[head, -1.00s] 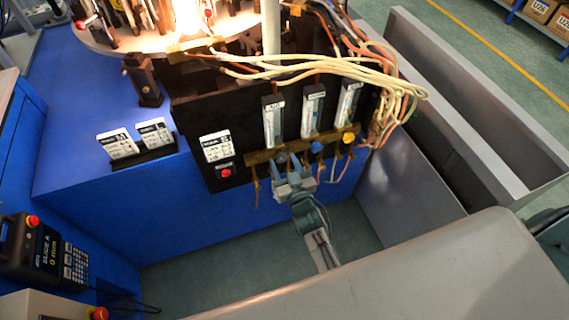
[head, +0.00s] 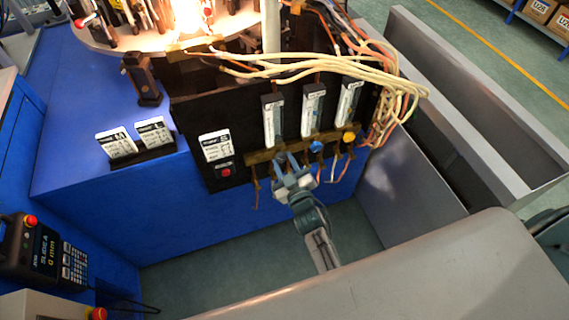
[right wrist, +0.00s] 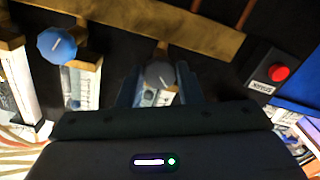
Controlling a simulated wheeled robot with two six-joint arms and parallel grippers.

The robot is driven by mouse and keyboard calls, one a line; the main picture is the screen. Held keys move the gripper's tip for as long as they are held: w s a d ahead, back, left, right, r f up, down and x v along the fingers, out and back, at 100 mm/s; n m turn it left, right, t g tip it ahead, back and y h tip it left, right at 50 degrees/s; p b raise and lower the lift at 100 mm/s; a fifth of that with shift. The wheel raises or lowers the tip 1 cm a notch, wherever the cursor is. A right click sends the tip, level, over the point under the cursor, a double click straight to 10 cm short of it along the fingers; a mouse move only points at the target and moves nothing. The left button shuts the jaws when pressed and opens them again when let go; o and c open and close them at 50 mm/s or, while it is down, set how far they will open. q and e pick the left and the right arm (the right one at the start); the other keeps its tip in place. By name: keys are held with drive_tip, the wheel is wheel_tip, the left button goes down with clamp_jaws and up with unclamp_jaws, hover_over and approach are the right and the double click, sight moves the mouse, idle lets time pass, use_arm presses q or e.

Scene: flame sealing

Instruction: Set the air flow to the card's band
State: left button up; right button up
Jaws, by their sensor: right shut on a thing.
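Three flow meters stand on the black panel in the head view: left (head: 273,121), middle (head: 313,110) and right (head: 348,103). Below them are a grey knob, a blue knob (head: 316,147) and a yellow knob (head: 349,138). My right gripper (head: 282,160) is at the leftmost knob and hides most of it. In the right wrist view the grey knob (right wrist: 159,75), with a pale line on its face, sits between the fingers, which are shut on it. A white card (head: 217,146) is on the panel, its print too small to read. My left gripper is out of view.
A red button (head: 226,172) is below the card. Two more cards, (head: 116,143) and (head: 154,131), stand on the blue bench. Pale hoses (head: 340,65) loop above the meters. A bright flame glows at the top, and a brass bar (head: 262,156) carries the knobs.

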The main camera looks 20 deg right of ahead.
drive_tip(key=n, duration=0.3)
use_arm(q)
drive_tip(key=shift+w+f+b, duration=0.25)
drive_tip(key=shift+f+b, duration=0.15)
use_arm(e)
drive_tip(key=shift+n, duration=1.4)
drive_tip(key=o, duration=1)
drive_tip(key=shift+c, duration=0.2)
use_arm(q)
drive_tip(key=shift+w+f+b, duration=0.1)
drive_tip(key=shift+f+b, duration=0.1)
drive_tip(key=shift+b, duration=0.25)
use_arm(e)
drive_tip(key=s, duration=1.1)
drive_tip(key=shift+d, duration=0.2)
